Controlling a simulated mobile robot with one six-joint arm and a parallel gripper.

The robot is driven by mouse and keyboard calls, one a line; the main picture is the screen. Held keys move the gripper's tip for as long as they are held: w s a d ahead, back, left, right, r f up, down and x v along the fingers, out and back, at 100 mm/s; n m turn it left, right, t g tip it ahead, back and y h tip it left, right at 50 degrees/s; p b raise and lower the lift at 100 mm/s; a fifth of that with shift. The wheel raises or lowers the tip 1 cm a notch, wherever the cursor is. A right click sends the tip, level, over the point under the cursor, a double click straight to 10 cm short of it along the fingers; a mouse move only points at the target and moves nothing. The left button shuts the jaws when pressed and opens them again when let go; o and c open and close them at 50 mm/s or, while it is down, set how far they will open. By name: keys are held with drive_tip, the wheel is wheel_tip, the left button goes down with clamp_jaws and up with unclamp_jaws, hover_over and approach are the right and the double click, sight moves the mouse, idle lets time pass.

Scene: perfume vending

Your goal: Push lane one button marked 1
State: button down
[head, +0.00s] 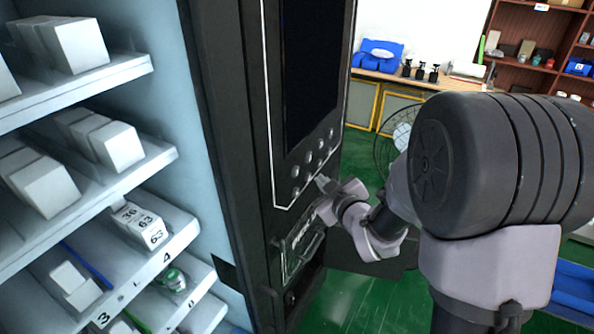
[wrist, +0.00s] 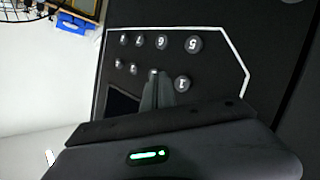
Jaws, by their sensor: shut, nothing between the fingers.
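The button marked 1 (wrist: 184,84) is a round dark button with a light numeral, on the black panel of the vending machine (head: 228,120). It shows in the wrist view just right of my fingertips. My gripper (wrist: 154,76) is shut and empty, its fingertips over the same button row, between button 1 and the smaller-looking buttons to the left. The fingers hide part of that row. In the head view my gripper (head: 323,183) is close to the panel's lower buttons. I cannot tell whether the fingertips touch the panel.
Buttons marked 5 (wrist: 194,44), 6 (wrist: 161,41) and 7 form the other row. A white line borders the panel. A dark screen (head: 311,70) is above the buttons. Shelves with white boxes (head: 120,146) stand at left. Green floor (head: 350,300) lies below.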

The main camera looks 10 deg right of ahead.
sight(296, 172)
drive_tip(key=shift+w+a+b, duration=0.35)
drive_tip(key=shift+w+a, duration=0.2)
drive_tip(key=shift+a, duration=0.15)
drive_tip(key=shift+w+a+b, duration=0.3)
drive_tip(key=shift+w+a, duration=0.2)
drive_tip(key=shift+a, duration=0.2)
idle(1.0)
drive_tip(key=shift+w+a+b, duration=0.25)
drive_tip(key=shift+a+b, duration=0.1)
drive_tip(key=shift+b, duration=0.15)
